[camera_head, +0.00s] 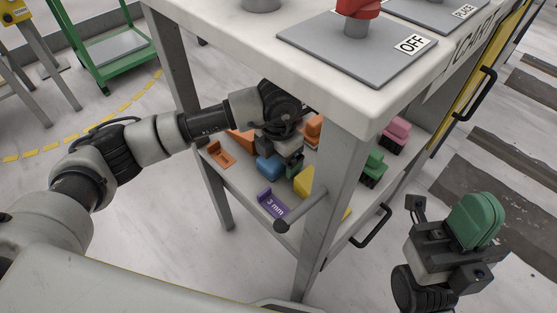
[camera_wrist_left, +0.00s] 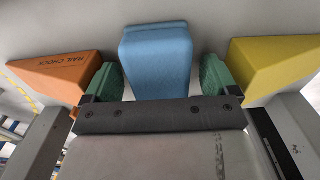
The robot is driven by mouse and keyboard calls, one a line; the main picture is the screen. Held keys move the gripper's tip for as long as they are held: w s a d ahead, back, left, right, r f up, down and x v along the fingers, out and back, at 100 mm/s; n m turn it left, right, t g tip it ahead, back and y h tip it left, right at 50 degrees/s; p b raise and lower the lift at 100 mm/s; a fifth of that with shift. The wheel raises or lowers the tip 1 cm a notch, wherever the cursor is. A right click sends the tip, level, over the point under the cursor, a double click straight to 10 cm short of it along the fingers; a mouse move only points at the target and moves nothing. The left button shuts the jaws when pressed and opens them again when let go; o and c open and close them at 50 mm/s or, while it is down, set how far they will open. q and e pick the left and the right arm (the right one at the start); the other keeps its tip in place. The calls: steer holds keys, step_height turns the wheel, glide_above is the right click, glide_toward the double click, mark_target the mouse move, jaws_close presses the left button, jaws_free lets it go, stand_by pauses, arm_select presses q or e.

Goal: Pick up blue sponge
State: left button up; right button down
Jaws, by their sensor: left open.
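The blue sponge (camera_wrist_left: 157,60) stands on the shelf under the tabletop. In the left wrist view it is between the green finger pads of my left gripper (camera_wrist_left: 158,82), which is open with a gap visible at the pads. In the head view the sponge (camera_head: 268,167) is partly hidden by my left gripper (camera_head: 287,158), which reaches in under the tabletop. My right gripper (camera_head: 474,222) is outside the cart at the lower right, away from the sponge.
An orange rail chock (camera_wrist_left: 65,72) and a yellow wedge (camera_wrist_left: 272,65) flank the sponge. A purple 3 mm piece (camera_head: 272,203), green block (camera_head: 374,165) and pink block (camera_head: 397,130) share the shelf. The tabletop (camera_head: 240,45) overhangs it, and a cart leg (camera_head: 335,185) stands in front.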

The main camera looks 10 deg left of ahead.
arm_select(q)
steer(key=shift+c, duration=0.3)
steer(key=c, duration=0.9)
